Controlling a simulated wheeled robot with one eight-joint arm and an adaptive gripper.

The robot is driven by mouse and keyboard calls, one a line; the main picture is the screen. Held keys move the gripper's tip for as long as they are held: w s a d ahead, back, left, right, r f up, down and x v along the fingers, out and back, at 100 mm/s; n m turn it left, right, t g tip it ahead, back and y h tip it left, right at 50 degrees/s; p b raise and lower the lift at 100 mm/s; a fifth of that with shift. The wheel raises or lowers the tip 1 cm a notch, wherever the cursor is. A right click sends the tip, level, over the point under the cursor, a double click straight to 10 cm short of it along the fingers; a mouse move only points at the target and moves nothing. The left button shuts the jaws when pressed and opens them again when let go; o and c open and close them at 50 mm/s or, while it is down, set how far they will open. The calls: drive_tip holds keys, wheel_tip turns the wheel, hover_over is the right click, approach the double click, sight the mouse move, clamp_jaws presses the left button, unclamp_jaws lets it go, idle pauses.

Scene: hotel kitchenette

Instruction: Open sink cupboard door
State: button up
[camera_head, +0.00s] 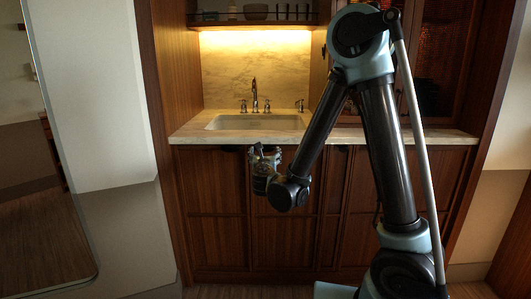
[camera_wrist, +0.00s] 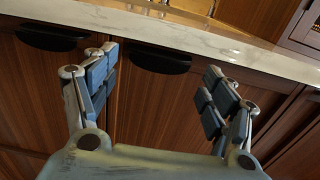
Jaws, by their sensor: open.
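The sink cupboard is the wooden front below the sink (camera_head: 255,122), with a left door (camera_head: 212,215) and a door to its right (camera_head: 283,242). Both look shut. My gripper (camera_head: 264,155) is in front of the cupboard's top edge, just under the counter, and hides part of the doors there. In the wrist view my gripper (camera_wrist: 160,78) is open and empty. A dark half-round handle (camera_wrist: 158,59) shows between its two fingers, apparently beyond them. A second dark handle (camera_wrist: 50,37) is left of the left finger. I cannot tell whether a finger touches the wood.
The pale marble counter (camera_head: 322,134) overhangs just above my gripper. A tap (camera_head: 254,95) stands behind the sink. More wooden fronts (camera_head: 436,185) continue to the right. A pale wall panel (camera_head: 90,95) is at the left. Some floor (camera_head: 225,291) shows below the cupboard.

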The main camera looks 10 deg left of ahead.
sight(265, 149)
drive_tip(key=shift+x, duration=2.2)
drive_tip(key=c, duration=1.3)
drive_tip(key=shift+s, duration=0.15)
